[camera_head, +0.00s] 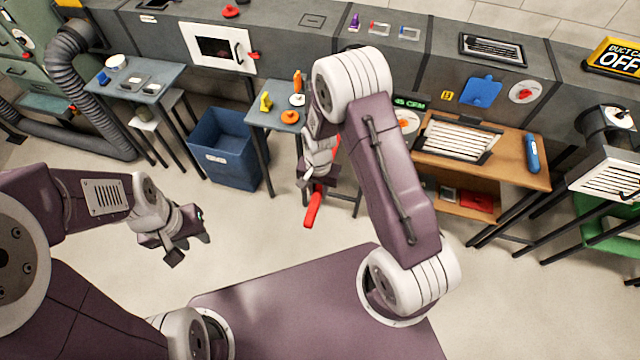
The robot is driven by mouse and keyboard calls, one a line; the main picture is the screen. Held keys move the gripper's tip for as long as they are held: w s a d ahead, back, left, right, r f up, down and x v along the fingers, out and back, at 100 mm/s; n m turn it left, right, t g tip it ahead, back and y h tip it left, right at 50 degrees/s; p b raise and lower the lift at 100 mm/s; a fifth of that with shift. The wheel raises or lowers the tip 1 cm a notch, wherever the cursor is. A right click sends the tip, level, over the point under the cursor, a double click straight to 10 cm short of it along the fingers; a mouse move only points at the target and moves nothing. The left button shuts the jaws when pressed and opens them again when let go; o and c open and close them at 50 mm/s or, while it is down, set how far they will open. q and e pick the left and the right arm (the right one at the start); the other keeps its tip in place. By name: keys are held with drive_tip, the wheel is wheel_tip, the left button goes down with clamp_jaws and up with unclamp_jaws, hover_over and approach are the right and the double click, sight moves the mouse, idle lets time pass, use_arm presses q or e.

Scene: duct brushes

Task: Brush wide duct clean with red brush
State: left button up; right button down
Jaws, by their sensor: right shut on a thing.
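My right gripper (317,182) is shut on the red brush, whose red handle (313,208) hangs down over the floor. More red shows beside the wrist, but my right arm hides part of the brush and its bristles cannot be made out. My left gripper (188,246) is at the lower left, empty, its fingers apart. The grey ductwork (285,40) runs along the back wall. It has a white-framed opening (218,48) with a dark inside and a dark handle. I cannot tell for sure which section is the wide duct, or whether it is dirty.
A small blue-grey table (258,118) holds yellow and orange items. A blue bin (228,148) stands left of it. The floor between my grippers is clear.

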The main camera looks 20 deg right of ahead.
drive_tip(key=w+d+b, duration=0.1)
drive_tip(key=w+d, duration=0.2)
drive_tip(key=w, duration=0.1)
drive_tip(key=w+d, duration=0.3)
drive_tip(key=w, duration=0.2)
drive_tip(key=w+d+b, duration=0.1)
drive_tip(key=w+d, duration=0.2)
drive_tip(key=w, duration=0.1)
drive_tip(key=shift+w+f+b, duration=0.15)
drive_tip(key=shift+w+b, duration=0.05)
drive_tip(key=shift+b, duration=0.1)
drive_tip(key=shift+w+d, duration=0.3)
drive_tip(key=shift+w, duration=0.05)
drive_tip(key=shift+s+a+r, duration=0.25)
drive_tip(key=shift+s, duration=0.1)
drive_tip(key=s+a+p, duration=0.1)
drive_tip(key=s+a, duration=0.2)
drive_tip(key=s, duration=0.1)
drive_tip(key=s+a+p, duration=0.2)
drive_tip(key=s+a, duration=0.1)
drive_tip(key=s, duration=0.1)
drive_tip(key=s+a+p, duration=0.1)
drive_tip(key=s+a, duration=0.2)
drive_tip(key=s, duration=0.2)
drive_tip(key=shift+s, duration=0.2)
drive_tip(key=shift+f, duration=0.1)
